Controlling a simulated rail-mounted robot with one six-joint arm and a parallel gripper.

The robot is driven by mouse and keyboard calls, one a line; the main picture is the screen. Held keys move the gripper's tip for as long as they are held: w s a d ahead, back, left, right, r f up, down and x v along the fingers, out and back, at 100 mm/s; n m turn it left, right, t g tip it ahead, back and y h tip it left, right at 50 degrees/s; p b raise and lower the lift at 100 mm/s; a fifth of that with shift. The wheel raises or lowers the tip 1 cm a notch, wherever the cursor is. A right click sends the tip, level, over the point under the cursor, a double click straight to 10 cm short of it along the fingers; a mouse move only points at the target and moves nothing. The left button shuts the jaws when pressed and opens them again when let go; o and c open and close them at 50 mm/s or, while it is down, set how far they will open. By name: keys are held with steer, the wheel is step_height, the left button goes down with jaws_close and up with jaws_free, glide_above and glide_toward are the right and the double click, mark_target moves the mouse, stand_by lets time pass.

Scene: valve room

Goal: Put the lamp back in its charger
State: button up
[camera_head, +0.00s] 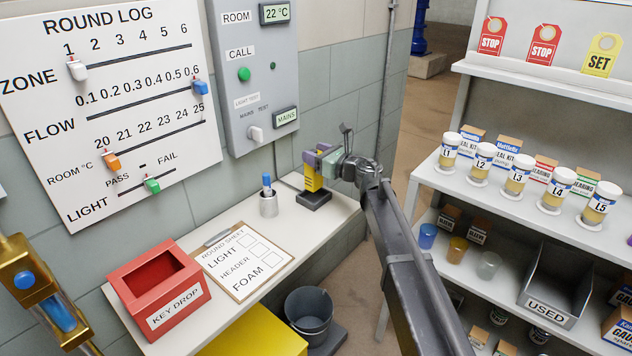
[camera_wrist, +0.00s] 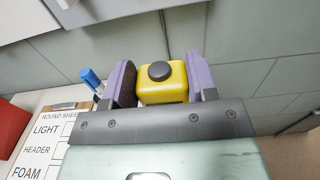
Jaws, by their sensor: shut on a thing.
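The yellow lamp (camera_head: 312,184) is at the far right end of the white bench, upright on or just above a black base, which looks like the charger (camera_head: 315,199). I cannot tell whether it is fully seated. My gripper (camera_head: 322,163) comes in from the right with its purple fingers around the lamp's upper part. In the wrist view the lamp (camera_wrist: 163,82), with a round black button, sits between the two purple fingers of my gripper (camera_wrist: 163,85). The charger is hidden in the wrist view.
A grey cup with a blue pen (camera_head: 268,203) stands left of the charger. A clipboard (camera_head: 241,262) and a red key drop box (camera_head: 158,288) lie further left. The wall panel (camera_head: 256,75) is behind. A shelf with labelled jars (camera_head: 516,176) stands at right.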

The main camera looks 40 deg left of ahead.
steer(key=b, duration=0.5)
glide_above(317, 189)
steer(key=a, duration=0.1)
steer(key=f, duration=0.2)
steer(key=w+f, duration=0.1)
steer(key=f, duration=0.1)
steer(key=shift+f, duration=0.25)
steer(key=shift+r+p, duration=0.3)
steer(key=shift+p, duration=0.2)
steer(key=shift+f, duration=0.15)
steer(key=o, duration=1.4)
steer(key=shift+s+d+r, duration=0.1)
steer(key=shift+d+r, duration=0.1)
steer(key=d, duration=1.1)
steer(key=shift+s+d, duration=0.1)
steer(key=shift+d, duration=0.2)
